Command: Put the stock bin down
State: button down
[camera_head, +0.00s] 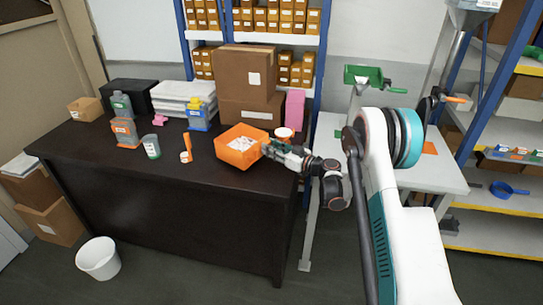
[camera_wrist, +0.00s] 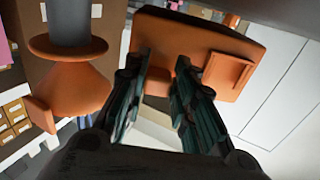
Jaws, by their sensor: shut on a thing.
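The stock bin is an open orange bin (camera_head: 236,159) with white contents, at the right part of the dark table in the head view. My gripper (camera_head: 266,149) reaches in from the right and is shut on the bin's right side. In the wrist view, the orange bin (camera_wrist: 228,38) lies across the top beyond my gripper's fingers (camera_wrist: 165,85), which have part of its edge between them. The bin looks roughly level. I cannot tell whether its underside touches the table.
The dark table (camera_head: 110,175) also holds brown boxes (camera_head: 247,75), a pink block (camera_head: 295,108), and several bottles at left. A white bucket (camera_head: 98,259) is on the floor.

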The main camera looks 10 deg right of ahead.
notch_tip(320, 180, down, 3)
jog(key=shift+r+b, duration=0.2)
jog(key=shift+b, duration=0.1)
jog(key=c, duration=1.3)
grip_release()
jog(key=shift+r, duration=0.1)
jog(key=shift+c, duration=0.2)
jog(key=shift+d, duration=0.15)
jog(key=p+v, duration=0.4)
jog(key=v, duration=0.7)
jog(key=s+a+r+m+g+h, duration=0.1)
jog(key=a+r, duration=0.1)
jog(key=r, duration=0.3)
jog(key=s+a+r+m+g+h, duration=0.1)
jog(key=s+r+h, duration=0.1)
jog(key=r, duration=0.4)
jog(key=s+a+r+m+g+h, duration=0.2)
jog(key=s+r+h, duration=0.1)
jog(key=s+r, duration=0.65)
jog(key=s+d+r+m+h, duration=0.1)
jog(key=s+d+m+h, duration=0.1)
jog(key=s, duration=1.2)
jog(key=s+d+r+m+h, duration=0.1)
jog(key=s+d+m+h, duration=0.2)
jog(key=s, duration=1.2)
jog(key=shift+s+d+g+h, duration=0.25)
jog(key=shift+g+h, duration=0.15)
jog(key=shift+h, duration=0.8)
